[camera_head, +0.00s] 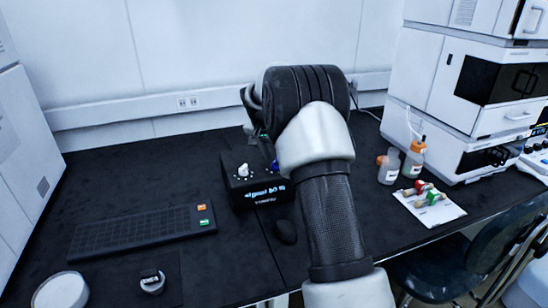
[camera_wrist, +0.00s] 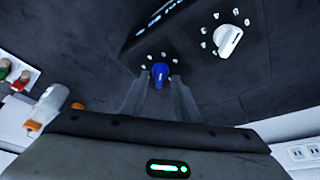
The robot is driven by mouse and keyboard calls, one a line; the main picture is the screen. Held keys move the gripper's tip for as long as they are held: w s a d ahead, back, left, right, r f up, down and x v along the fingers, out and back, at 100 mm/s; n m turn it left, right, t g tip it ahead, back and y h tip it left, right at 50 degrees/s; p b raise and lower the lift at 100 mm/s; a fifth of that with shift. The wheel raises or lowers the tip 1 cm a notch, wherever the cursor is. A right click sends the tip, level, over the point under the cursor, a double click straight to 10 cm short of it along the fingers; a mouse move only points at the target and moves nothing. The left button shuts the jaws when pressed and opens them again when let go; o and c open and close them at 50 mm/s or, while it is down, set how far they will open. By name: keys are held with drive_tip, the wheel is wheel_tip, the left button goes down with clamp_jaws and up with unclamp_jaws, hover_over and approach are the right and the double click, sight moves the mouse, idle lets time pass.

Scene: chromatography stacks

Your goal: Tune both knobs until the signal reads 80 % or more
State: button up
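The black control box (camera_head: 240,195) stands on the bench with a lit display (camera_head: 265,190) that seems to read "signal 60 %"; the digits are small and partly covered by my arm. The white knob (camera_head: 243,170) is on the left of its top and the blue knob (camera_head: 274,167) on the right. In the wrist view, the blue knob (camera_wrist: 160,75) lies between the fingertips of my gripper (camera_wrist: 159,82), with a gap visible on each side. The white knob (camera_wrist: 229,40) is clear of the fingers. Dots ring both knobs.
Bottles (camera_head: 414,158) and a white sheet with coloured fittings (camera_head: 445,213) are at the right, by the stacked instruments (camera_head: 440,110). A wall stands behind.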

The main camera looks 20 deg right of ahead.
drive_tip(key=shift+c, duration=0.3)
clamp_jaws()
drive_tip(key=shift+s+n, duration=0.1)
drive_tip(key=shift+n, duration=0.2)
drive_tip(key=n, duration=0.1)
drive_tip(key=n+y+p, duration=0.1)
drive_tip(key=n+t+p, duration=0.1)
drive_tip(key=n, duration=0.1)
drive_tip(key=shift+s+d+r+y, duration=0.1)
drive_tip(key=shift+d+r+y, duration=0.05)
drive_tip(key=shift+d+y, duration=0.15)
drive_tip(key=shift+d+n+y+p, duration=0.15)
drive_tip(key=shift+n+y+p, duration=0.55)
drive_tip(key=shift+n+p, duration=0.95)
drive_tip(key=shift+n+b, duration=0.35)
drive_tip(key=shift+n, duration=0.2)
drive_tip(key=shift+o, duration=0.3)
unclamp_jaws()
